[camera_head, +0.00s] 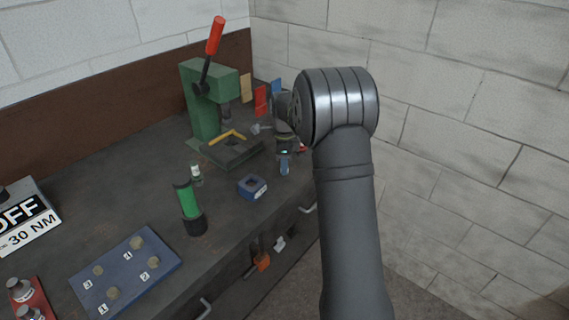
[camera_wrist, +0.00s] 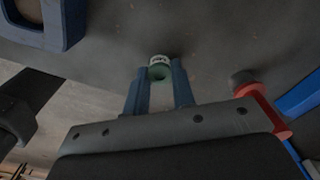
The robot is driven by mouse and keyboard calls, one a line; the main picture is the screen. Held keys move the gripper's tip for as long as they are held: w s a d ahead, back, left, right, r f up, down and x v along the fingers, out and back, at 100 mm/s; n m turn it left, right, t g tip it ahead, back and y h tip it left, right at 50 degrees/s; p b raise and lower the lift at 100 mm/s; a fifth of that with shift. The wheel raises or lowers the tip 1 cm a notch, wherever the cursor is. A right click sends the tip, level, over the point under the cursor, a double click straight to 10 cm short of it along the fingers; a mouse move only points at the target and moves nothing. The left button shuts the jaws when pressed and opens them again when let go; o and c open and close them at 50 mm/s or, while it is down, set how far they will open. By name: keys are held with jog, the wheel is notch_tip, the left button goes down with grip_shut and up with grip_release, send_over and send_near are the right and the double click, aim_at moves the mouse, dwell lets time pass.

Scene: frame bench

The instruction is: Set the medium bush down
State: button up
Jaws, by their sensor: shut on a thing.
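The medium bush looks like a short green ring with a white lettered band (camera_wrist: 159,62). In the wrist view it sits between the two blue fingertips of my gripper (camera_wrist: 160,86), which are shut on it. In the head view my gripper (camera_head: 285,166) points down over the right part of the dark bench, close to its front edge. The bush cannot be made out there. I cannot tell whether the bush touches the bench top.
A blue block with a square opening (camera_head: 252,187) stands left of my gripper. A green press (camera_head: 206,105) stands behind. A red part with a dark cap (camera_wrist: 262,103) is close right in the wrist view.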

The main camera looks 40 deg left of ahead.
jog(key=shift+f, duration=0.15)
jog(key=o, duration=1)
notch_tip(320, 180, up, 12)
jog(key=shift+r, duration=0.2)
